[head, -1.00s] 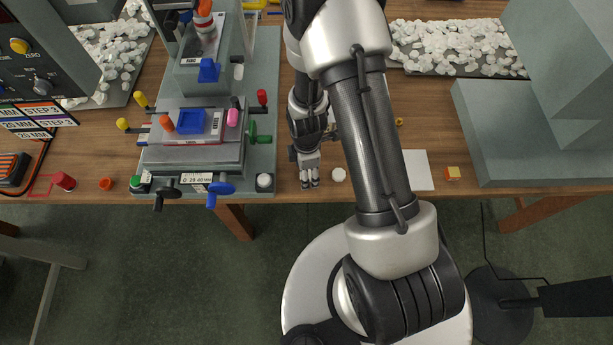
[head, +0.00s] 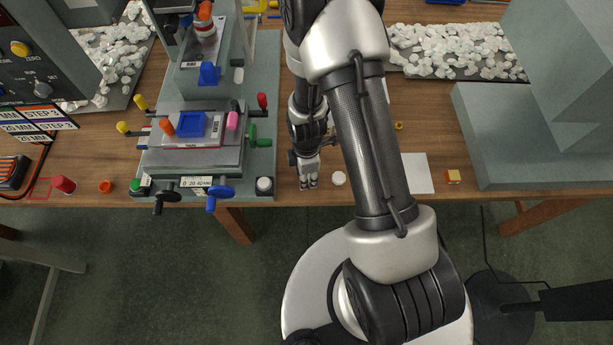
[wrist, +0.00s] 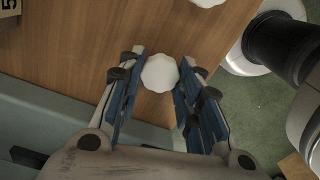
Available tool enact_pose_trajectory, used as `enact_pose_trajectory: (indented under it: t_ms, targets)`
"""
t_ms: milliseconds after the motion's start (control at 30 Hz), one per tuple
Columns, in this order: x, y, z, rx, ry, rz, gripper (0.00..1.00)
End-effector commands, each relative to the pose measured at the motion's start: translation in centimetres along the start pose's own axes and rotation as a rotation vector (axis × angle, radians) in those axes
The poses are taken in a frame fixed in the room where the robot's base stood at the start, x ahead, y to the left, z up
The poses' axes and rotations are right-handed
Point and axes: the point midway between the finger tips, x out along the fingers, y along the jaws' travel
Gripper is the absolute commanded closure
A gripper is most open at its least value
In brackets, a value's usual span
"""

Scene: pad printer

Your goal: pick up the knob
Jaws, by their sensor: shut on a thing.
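A white knob with a scalloped rim (wrist: 160,73) is between the fingertips of my gripper (wrist: 160,82) in the wrist view. The blue-lined fingers are shut on its two sides. In the head view my gripper (head: 308,182) points down at the table's front edge, just right of the printer's base. There the knob is hidden by the fingers. I cannot tell whether the knob is clear of the table.
A white round piece (head: 339,178) lies just right of my gripper; a white piece also shows at the wrist view's top (wrist: 208,2). The pad printer (head: 195,150) with handwheels stands left. A white sheet (head: 418,174) and a yellow-orange block (head: 453,177) lie right.

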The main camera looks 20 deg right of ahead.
Motion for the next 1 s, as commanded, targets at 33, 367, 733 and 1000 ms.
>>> enact_pose_trajectory:
  t_ms: [33, 367, 733, 1000]
  targets:
    - [0.0, 0.0, 0.0, 0.0, 0.0, 0.0, 0.79]
    - [-3.2, 0.1, 0.0, 0.0, 0.0, 0.003, 0.79]
    - [-13.7, 0.1, 0.0, 0.0, 0.001, 0.006, 0.79]
    - [-18.7, 0.1, 0.0, 0.0, 0.0, 0.002, 0.79]
